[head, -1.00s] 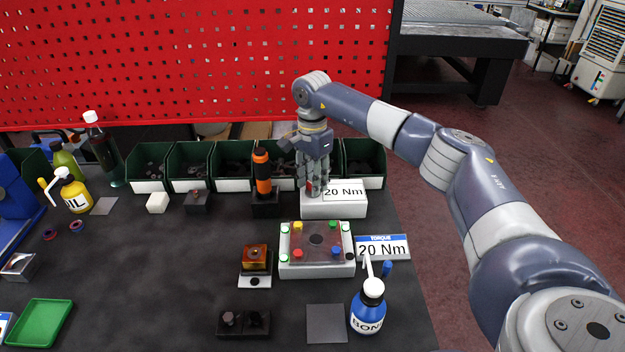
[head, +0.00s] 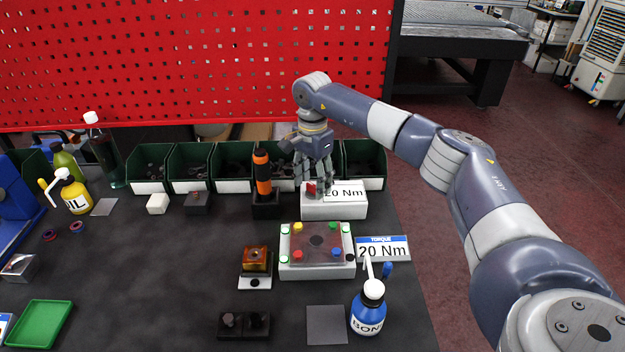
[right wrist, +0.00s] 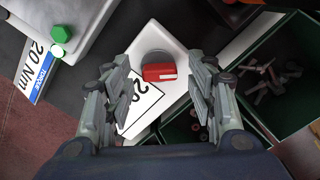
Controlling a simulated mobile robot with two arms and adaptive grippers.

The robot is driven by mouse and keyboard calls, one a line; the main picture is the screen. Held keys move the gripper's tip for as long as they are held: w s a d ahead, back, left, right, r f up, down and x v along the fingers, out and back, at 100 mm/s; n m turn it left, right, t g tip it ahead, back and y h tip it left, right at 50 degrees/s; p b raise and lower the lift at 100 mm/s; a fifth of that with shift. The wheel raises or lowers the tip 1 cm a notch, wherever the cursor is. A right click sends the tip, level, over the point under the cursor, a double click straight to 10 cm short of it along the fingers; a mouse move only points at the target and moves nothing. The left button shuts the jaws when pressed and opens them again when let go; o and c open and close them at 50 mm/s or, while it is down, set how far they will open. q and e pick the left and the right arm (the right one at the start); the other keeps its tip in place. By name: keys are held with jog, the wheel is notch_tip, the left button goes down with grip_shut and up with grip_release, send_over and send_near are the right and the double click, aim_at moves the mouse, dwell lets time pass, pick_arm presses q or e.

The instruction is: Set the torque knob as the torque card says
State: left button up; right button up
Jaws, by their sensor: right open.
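The torque knob (right wrist: 160,72) is a red bar on a grey round dial, on top of a white box (head: 334,209) whose label reads "20 Nm". Part of the knob also shows in the head view (head: 311,188). The torque card (head: 382,249) has a blue "TORQUE" strip and reads "20 Nm"; it also shows at the left of the right wrist view (right wrist: 36,72). My right gripper (head: 318,187) is open above the box, its fingers on either side of the knob with gaps visible in the right wrist view (right wrist: 160,68). My left gripper is not in view.
Green bins (head: 365,165) stand behind the box. An orange-and-black tool (head: 262,172) stands upright in a holder just left of my gripper. A white fixture (head: 316,270) with coloured knobs lies in front, and a blue bottle (head: 368,310) stands nearer.

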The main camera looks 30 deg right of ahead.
aim_at(312, 184)
notch_tip(312, 184, up, 12)
dwell(0.5)
dwell(0.3)
